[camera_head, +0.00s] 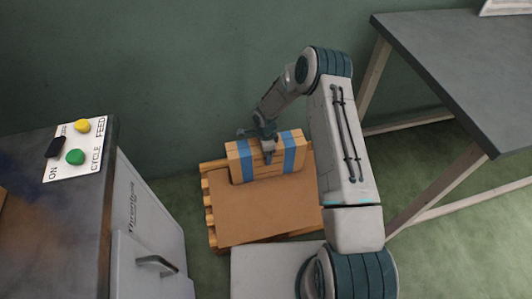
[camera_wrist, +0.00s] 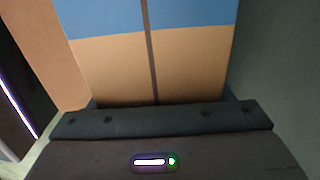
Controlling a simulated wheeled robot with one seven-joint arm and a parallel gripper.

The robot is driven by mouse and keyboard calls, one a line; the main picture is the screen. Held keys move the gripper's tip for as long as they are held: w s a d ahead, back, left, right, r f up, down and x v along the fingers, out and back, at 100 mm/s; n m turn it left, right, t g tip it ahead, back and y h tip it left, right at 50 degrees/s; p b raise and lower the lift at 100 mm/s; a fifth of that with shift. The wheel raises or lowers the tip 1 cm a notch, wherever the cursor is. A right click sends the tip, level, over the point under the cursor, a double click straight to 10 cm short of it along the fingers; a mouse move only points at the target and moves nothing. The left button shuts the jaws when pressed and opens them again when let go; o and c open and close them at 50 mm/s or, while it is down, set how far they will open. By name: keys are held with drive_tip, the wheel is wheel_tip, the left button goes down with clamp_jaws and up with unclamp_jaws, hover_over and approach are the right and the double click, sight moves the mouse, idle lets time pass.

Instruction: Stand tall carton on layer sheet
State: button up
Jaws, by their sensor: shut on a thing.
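The tall carton (camera_head: 244,160) is tan with two blue bands. In the head view it lies with its long side running left to right, at the back of the brown layer sheet (camera_head: 265,209) on a wooden pallet. I cannot tell if it touches the sheet. My gripper (camera_head: 268,153) is shut on the carton at its middle, from above. In the wrist view the carton (camera_wrist: 110,68) fills the space beyond the gripper's dark body, with a dark seam and a blue band. The fingertips are hidden there.
The wooden pallet (camera_head: 210,217) stands on the green floor against the wall. A grey cabinet (camera_head: 145,230) with a button panel (camera_head: 75,150) is on the left. A dark-topped table (camera_head: 460,70) is on the right. The front of the sheet is bare.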

drive_tip(key=o, duration=1.4)
drive_tip(key=shift+f, duration=0.15)
